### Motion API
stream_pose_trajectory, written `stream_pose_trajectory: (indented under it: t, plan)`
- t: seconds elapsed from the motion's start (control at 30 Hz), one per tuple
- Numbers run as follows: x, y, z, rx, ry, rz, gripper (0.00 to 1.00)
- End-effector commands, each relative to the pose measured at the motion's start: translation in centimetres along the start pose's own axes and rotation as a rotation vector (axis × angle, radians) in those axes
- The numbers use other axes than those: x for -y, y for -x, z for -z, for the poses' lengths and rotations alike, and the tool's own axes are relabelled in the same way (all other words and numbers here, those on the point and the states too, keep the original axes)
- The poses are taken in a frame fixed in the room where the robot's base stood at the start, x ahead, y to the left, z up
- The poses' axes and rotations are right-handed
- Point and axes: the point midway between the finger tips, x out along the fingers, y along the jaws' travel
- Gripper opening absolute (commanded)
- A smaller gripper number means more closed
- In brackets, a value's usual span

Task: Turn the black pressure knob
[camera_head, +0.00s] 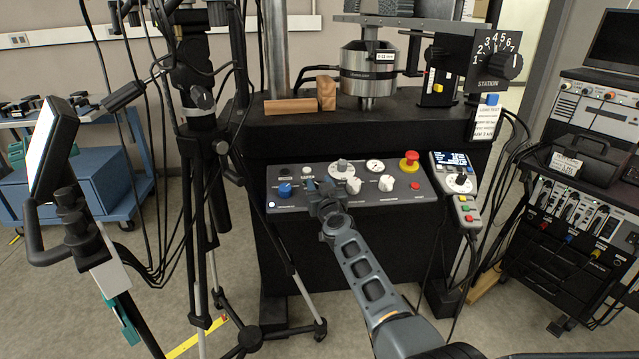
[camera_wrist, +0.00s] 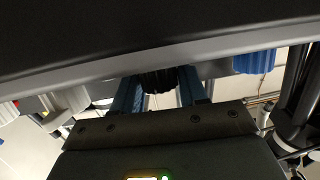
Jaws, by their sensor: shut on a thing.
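The black pressure knob (camera_wrist: 158,81) shows in the wrist view between the two blue fingers of my gripper (camera_wrist: 158,88). The fingers are shut on its ribbed sides. In the head view my gripper (camera_head: 319,188) reaches the sloped grey control panel (camera_head: 420,196), between a blue knob (camera_head: 284,190) on the left and a white knob (camera_head: 354,186) on the right. There the gripper hides the black knob, and its pointer mark cannot be seen in either view. The blue knob also shows at the right of the wrist view (camera_wrist: 258,62).
The panel also carries another white knob (camera_head: 386,183), a grey knob (camera_head: 342,166) and a red mushroom button (camera_head: 409,161). A handheld controller (camera_head: 459,183) hangs to the right. A tripod (camera_head: 205,190) with cables stands close on the left. An equipment rack (camera_head: 590,190) stands at right.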

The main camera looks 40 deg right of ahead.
Motion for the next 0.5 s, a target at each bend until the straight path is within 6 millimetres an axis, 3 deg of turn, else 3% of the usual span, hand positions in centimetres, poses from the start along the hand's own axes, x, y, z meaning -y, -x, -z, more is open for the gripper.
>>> stream_pose_trajectory:
  t: [0.5]
  plan:
    - [0.28,-0.03,0.02,0.003,-0.112,-0.41,0.12]
